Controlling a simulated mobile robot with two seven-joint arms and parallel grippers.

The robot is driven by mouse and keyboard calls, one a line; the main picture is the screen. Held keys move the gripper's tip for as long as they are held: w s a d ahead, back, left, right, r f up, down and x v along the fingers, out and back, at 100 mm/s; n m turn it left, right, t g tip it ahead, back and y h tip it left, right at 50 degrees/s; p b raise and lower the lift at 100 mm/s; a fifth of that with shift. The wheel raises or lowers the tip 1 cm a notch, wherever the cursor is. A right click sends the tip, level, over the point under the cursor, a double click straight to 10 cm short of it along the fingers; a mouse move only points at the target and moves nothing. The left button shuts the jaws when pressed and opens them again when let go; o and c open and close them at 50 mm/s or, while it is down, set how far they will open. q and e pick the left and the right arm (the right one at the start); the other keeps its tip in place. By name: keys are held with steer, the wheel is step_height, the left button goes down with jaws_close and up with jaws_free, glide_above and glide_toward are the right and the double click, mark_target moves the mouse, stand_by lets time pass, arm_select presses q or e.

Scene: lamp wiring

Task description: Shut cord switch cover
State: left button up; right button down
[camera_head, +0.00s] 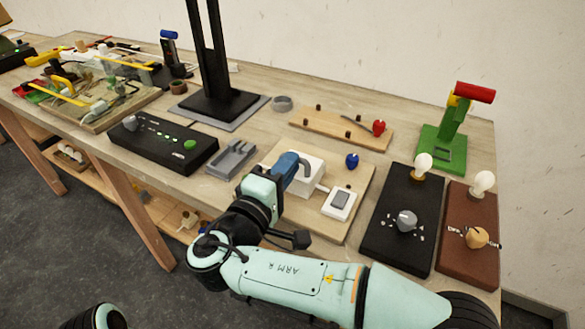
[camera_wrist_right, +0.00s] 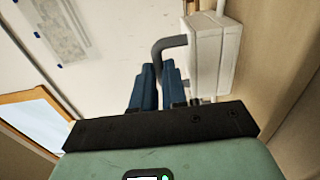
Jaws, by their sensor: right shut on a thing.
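A white box (camera_head: 311,174) stands on a light wooden board (camera_head: 357,187). A white lead joins it to a white switch plate (camera_head: 339,204) with a grey rocker. I cannot tell which of these carries the cord switch cover, or how far open it is. My right gripper (camera_head: 289,166) is at the left side of the white box. In the wrist view, the white box (camera_wrist_right: 213,52) has a bent grey handle (camera_wrist_right: 174,43). The blue fingertips of the right gripper (camera_wrist_right: 158,70) are shut on this handle's end, which is partly hidden. My left gripper is not in view.
A blue knob (camera_head: 352,160) stands on the board behind the switch plate. A grey holder (camera_head: 232,158) and black control box (camera_head: 163,143) are to the left. A black lamp board (camera_head: 397,243) is to the right. Free table space is narrow.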

steer(key=shift+d+f, duration=0.1)
steer(key=shift+f, duration=0.05)
steer(key=c, duration=1.1)
jaws_free()
steer(key=shift+c, duration=0.2)
steer(key=shift+s+a, duration=0.15)
steer(key=shift+a, duration=0.05)
arm_select(q)
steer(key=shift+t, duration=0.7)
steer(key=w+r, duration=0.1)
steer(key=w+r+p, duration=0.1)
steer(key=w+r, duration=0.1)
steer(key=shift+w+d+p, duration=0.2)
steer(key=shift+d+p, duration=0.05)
steer(key=shift+p, duration=0.15)
arm_select(e)
steer(key=v, duration=1.3)
